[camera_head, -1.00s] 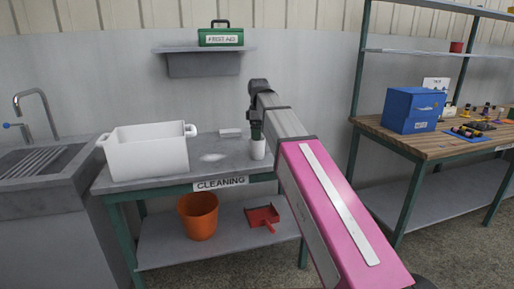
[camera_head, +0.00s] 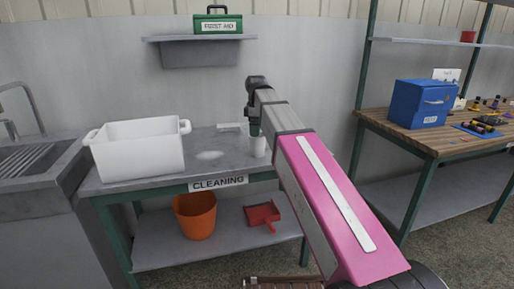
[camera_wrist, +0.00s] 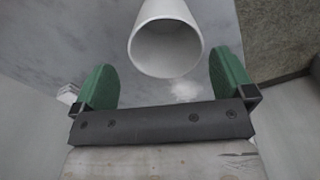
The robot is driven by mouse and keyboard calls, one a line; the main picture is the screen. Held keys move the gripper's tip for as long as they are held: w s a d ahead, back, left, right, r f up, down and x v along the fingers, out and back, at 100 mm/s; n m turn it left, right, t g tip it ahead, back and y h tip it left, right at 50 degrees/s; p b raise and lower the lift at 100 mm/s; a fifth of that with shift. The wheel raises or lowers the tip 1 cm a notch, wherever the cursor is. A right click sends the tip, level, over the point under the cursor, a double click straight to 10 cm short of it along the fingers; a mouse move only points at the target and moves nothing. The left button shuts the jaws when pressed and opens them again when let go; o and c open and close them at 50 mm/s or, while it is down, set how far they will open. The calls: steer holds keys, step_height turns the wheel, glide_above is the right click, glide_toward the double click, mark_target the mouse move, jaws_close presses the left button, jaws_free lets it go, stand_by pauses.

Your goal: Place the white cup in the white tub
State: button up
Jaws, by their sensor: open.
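The white cup (camera_head: 258,146) stands upright on the grey table marked CLEANING, near its right end. In the wrist view the cup's open rim (camera_wrist: 166,46) shows ahead of the gripper, between the lines of the two fingers. My gripper (camera_wrist: 163,78) is open, with green fingers on either side and nothing held. In the head view my gripper (camera_head: 254,127) is at the cup's upper part, and my arm hides some of it. The white tub (camera_head: 138,158) stands on the left of the same table, with handles at its ends; its floor is hidden.
A white block (camera_head: 229,127) and a pale patch (camera_head: 209,155) lie between tub and cup. An orange bucket (camera_head: 196,216) and red dustpan (camera_head: 263,214) are on the lower shelf. A wall shelf (camera_head: 200,39) holds a green first aid box (camera_head: 218,22). A sink (camera_head: 35,170) adjoins left.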

mark_target(257, 139)
steer(key=shift+s+d+f, duration=0.1)
steer(key=shift+s+f, duration=0.1)
steer(key=shift+f, duration=1.15)
steer(key=shift+s+d+f, duration=0.1)
steer(key=shift+s+f, duration=0.05)
steer(key=shift+f, duration=1.15)
steer(key=c, duration=1)
steer(key=shift+r, duration=0.1)
